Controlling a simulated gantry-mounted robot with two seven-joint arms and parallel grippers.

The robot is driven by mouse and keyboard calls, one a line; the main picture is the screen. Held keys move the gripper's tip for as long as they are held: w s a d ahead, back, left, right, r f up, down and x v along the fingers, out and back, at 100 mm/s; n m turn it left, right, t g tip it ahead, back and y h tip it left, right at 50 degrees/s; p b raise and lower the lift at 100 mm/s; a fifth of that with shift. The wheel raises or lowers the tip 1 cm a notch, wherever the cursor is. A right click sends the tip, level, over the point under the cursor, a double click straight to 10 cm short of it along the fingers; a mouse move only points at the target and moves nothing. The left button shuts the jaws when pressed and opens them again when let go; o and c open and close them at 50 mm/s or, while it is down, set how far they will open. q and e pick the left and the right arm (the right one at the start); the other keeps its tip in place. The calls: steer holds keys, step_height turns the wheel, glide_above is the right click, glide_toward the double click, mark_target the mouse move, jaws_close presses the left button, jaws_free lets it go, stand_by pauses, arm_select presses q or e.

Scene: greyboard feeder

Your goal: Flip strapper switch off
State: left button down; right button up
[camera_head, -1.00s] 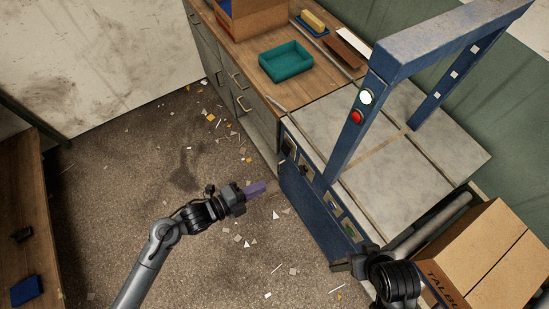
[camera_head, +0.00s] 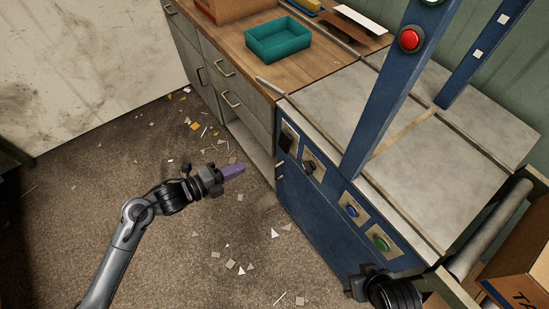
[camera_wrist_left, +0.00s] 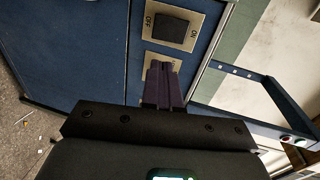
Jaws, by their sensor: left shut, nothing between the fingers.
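The blue strapper (camera_head: 330,225) stands at the right of the head view. Its front has two plates with black switches, a nearer-to-cabinet switch (camera_head: 285,141) and a second switch (camera_head: 311,164). In the left wrist view, a black rocker switch (camera_wrist_left: 172,30) sits on a brass plate marked OFF at left and ON at right. I cannot tell which side is pressed. My left gripper (camera_head: 234,170) is shut and empty, apart from the panel; its purple fingers (camera_wrist_left: 162,85) partly hide a second plate (camera_wrist_left: 150,60). My right gripper (camera_head: 358,285) is partly seen near the strapper's lower front.
A blue button (camera_head: 352,210) and a green button (camera_head: 381,241) are lower on the panel. A red button (camera_head: 410,39) is on the blue arch. A wooden-topped cabinet (camera_head: 240,68) with a teal tray (camera_head: 280,56) adjoins. The scrap-strewn floor before the strapper is open.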

arm_select(q)
steer(key=shift+w+f+b, duration=0.1)
steer(key=shift+w+b, duration=0.2)
steer(key=shift+w, duration=0.05)
stand_by(0.3)
steer(key=b, duration=0.6)
glide_toward(282, 147)
steer(key=x, duration=0.5)
steer(key=shift+d, duration=0.2)
steer(key=shift+w+d, duration=0.45)
steer(key=shift+d, duration=0.15)
